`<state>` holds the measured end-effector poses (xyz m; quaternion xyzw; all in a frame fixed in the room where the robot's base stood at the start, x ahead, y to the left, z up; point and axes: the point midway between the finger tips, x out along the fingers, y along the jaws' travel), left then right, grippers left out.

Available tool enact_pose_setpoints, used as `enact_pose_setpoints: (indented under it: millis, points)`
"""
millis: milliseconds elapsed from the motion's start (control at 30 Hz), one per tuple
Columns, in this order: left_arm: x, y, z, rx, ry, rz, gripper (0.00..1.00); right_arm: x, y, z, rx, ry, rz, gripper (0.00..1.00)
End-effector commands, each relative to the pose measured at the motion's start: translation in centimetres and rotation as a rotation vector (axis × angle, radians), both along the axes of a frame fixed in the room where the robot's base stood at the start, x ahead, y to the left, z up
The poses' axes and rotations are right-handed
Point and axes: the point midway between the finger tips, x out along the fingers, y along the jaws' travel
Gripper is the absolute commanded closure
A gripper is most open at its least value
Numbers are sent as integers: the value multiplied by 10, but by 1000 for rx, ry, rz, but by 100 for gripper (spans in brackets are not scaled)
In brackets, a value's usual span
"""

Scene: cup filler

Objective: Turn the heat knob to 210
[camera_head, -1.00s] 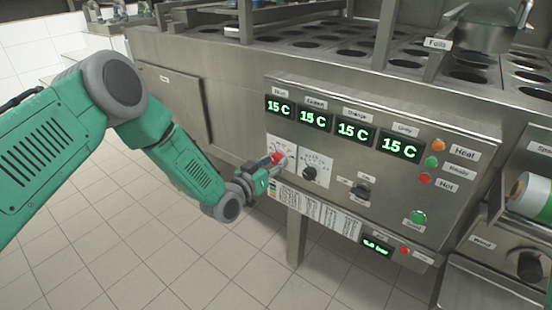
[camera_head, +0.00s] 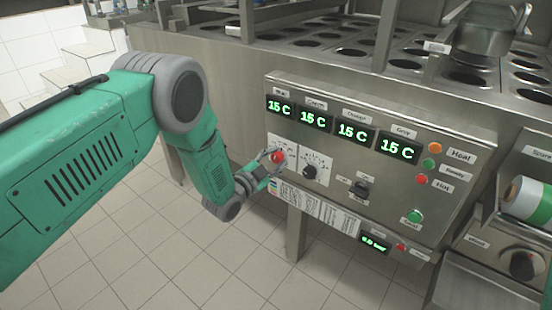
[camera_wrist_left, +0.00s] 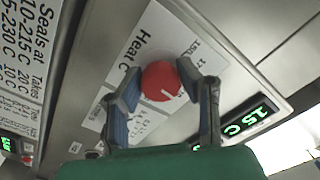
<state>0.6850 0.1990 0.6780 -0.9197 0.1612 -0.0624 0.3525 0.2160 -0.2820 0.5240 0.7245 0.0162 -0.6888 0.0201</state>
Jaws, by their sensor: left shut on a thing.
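The red heat knob (camera_head: 278,157) sits on its white scale plate at the left of the control panel (camera_head: 330,187). In the left wrist view the round red knob (camera_wrist_left: 162,82) has a small white mark near its lower right edge, and "Heat C" is printed beside it. My left gripper (camera_head: 272,165) is at the knob, with one finger on either side of it; it is shut on the knob. The wrist view shows the two fingers (camera_wrist_left: 163,85) closing around it. The exact scale value at the mark is too small to read. My right gripper is not seen.
A black knob (camera_head: 310,172) on its own scale is close to the right of the red one. Several green displays (camera_head: 352,133) above read 15 C. A black switch (camera_head: 361,189) and coloured lights are further right. Tiled floor below the panel is clear.

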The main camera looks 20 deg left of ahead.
Motion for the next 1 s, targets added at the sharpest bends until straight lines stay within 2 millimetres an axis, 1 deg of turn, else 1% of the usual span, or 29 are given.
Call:
enact_pose_setpoints:
  millis: [100, 300, 867, 900, 933, 967, 1000]
  points:
    - [0, 0, -1, 62, -19, -1, 99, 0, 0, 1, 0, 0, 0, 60]
    - [0, 0, -1, 128, -42, 0, 99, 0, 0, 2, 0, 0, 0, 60]
    - [-1, 0, -2, 158, -51, -2, 99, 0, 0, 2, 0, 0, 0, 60]
    - [-1, 0, -3, 157, -50, -2, 66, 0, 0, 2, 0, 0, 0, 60]
    - [-1, 0, -3, 158, -50, -2, 56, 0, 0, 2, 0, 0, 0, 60]
    - [-1, 0, -3, 158, -50, -2, 49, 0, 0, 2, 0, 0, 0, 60]
    - [-1, 0, -2, 157, -51, -2, 49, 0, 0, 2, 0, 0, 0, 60]
